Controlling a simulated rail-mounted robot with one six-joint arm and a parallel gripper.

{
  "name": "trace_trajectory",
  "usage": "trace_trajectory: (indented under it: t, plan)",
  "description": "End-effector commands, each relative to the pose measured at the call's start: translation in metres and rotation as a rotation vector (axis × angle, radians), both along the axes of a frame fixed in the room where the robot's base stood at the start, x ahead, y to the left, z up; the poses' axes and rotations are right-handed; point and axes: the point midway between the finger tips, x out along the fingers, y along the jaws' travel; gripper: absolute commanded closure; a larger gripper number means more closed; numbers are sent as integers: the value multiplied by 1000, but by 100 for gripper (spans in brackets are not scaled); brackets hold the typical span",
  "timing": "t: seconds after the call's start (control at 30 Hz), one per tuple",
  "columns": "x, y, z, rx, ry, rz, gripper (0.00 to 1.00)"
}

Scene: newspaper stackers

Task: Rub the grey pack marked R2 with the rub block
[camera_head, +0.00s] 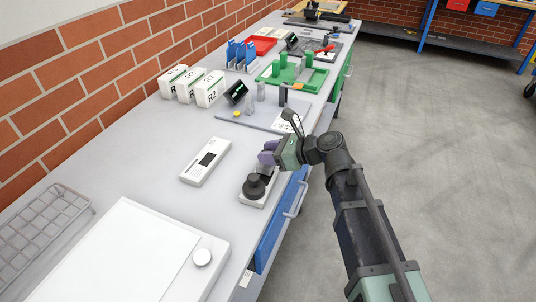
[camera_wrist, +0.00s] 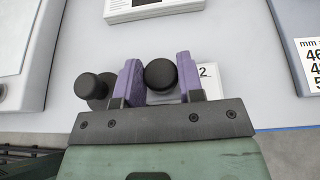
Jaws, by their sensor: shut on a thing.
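My gripper (camera_head: 267,153) is low over the bench front edge, its purple fingers closed on a round black knob, seen between them in the wrist view (camera_wrist: 160,75). The knob appears to be the rub block's handle; its lower part is mostly hidden. Beside the right finger, a pale surface marked "2" (camera_wrist: 207,72) shows partly; the fingers hide the rest, and I cannot tell whether the block touches it. Pale boxes stand at the wall, one marked R2 (camera_head: 210,89). A black-knobbed piece (camera_head: 254,187) is beside the gripper, also left of the fingers in the wrist view (camera_wrist: 90,87).
A large white unit (camera_head: 150,250) and wire rack (camera_head: 40,230) stand nearer. A grey mat (camera_head: 240,120) and green tray (camera_head: 305,80) lie farther along. Bare bench shows at centre left.

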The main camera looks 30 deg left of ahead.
Motion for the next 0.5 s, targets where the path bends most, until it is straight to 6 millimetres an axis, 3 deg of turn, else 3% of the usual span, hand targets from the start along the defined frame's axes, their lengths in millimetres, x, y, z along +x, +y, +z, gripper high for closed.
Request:
trace_trajectory:
  t: [0.5]
  plan:
    - [16,3,1,0,-2,-2,100]
